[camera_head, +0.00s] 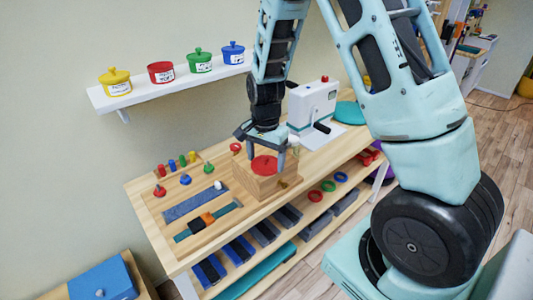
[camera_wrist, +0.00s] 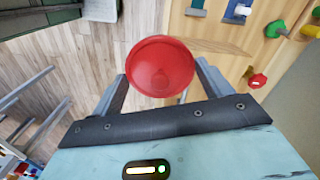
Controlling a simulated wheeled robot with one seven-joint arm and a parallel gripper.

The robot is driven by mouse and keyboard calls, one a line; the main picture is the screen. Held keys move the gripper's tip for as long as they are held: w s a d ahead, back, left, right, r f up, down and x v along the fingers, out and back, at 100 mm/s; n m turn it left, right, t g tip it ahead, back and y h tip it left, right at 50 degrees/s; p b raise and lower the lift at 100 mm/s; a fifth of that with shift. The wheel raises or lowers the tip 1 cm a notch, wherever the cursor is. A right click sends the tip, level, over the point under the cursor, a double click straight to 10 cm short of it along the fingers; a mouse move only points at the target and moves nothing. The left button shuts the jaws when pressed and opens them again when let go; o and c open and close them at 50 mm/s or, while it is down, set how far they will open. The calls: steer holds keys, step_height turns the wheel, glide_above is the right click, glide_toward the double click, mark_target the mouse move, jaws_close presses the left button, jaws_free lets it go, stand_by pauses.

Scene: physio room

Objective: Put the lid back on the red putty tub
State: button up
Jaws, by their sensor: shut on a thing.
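The red putty tub (camera_head: 161,73) stands on the white wall shelf between a yellow and a green tub. It shows no knob on top, unlike its neighbours. My gripper (camera_head: 266,150) is over the wooden table, low above a wooden box. It is shut on the round red lid (camera_head: 264,165). In the wrist view the lid (camera_wrist: 160,65) sits between the two fingers of my gripper (camera_wrist: 162,88), its round face toward the camera. I cannot tell whether the lid touches the box. The shelf is to the left of and higher than my gripper.
The white shelf (camera_head: 140,99) also holds yellow (camera_head: 116,83), green (camera_head: 200,62) and blue (camera_head: 233,54) lidded tubs. The wooden box (camera_head: 262,188) is under my gripper. A white device (camera_head: 312,102) stands behind it. Pegs and blue strips (camera_head: 190,205) lie on the table's left.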

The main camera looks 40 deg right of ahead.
steer(key=shift+s+a+f+n, duration=0.25)
steer(key=shift+f+n, duration=0.1)
steer(key=shift+n, duration=0.05)
steer(key=s+a+f+n, duration=0.2)
steer(key=a+f+n, duration=0.3)
steer(key=f+n, duration=0.5)
steer(key=n, duration=0.3)
steer(key=shift+s+f, duration=0.2)
steer(key=shift+f, duration=0.2)
